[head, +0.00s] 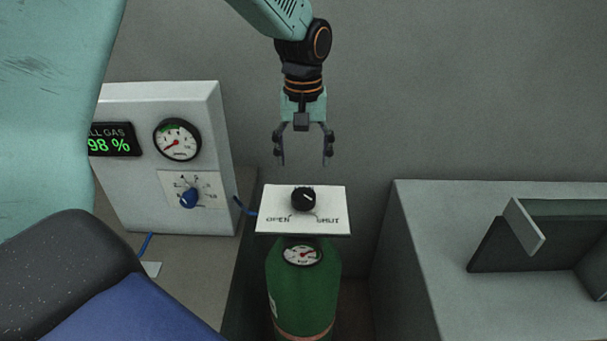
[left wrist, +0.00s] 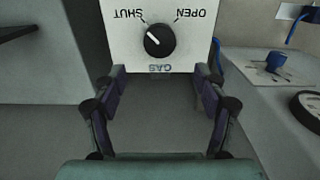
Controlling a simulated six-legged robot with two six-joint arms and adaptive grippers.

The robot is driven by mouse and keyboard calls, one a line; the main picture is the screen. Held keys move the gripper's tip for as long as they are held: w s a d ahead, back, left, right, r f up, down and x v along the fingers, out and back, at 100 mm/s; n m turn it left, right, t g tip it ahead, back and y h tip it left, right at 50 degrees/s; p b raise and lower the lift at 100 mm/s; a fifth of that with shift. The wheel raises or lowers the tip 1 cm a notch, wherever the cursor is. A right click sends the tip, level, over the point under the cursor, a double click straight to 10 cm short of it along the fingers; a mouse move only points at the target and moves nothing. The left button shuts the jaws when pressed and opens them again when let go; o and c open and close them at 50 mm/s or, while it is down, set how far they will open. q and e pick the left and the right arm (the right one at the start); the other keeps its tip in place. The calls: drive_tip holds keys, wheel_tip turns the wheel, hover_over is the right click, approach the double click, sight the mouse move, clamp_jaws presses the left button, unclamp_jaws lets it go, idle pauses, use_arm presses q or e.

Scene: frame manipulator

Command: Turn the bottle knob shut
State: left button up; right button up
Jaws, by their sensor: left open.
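A green gas bottle (head: 290,285) stands upright below a white plate marked OPEN and SHUT (head: 335,197). A round black knob (head: 303,198) sits on the plate. In the left wrist view, the knob (left wrist: 160,40) appears upside down beyond the fingertips, its white mark pointing up-left, on the side of the SHUT label. My left gripper (head: 305,160) hangs above the plate, fingers pointing down. It is open and empty, with its fingers apart and clear of the knob. My right gripper is not in view.
A white panel (head: 218,160) with a gauge (head: 177,140), a green readout and a blue knob (head: 188,198) stands left of the bottle. A grey bench (head: 440,250) with a dark holder is at right. Free air surrounds the gripper.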

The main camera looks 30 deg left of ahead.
use_arm(q)
drive_tip(key=shift+r, duration=1.35)
drive_tip(key=shift+s+f, duration=0.1)
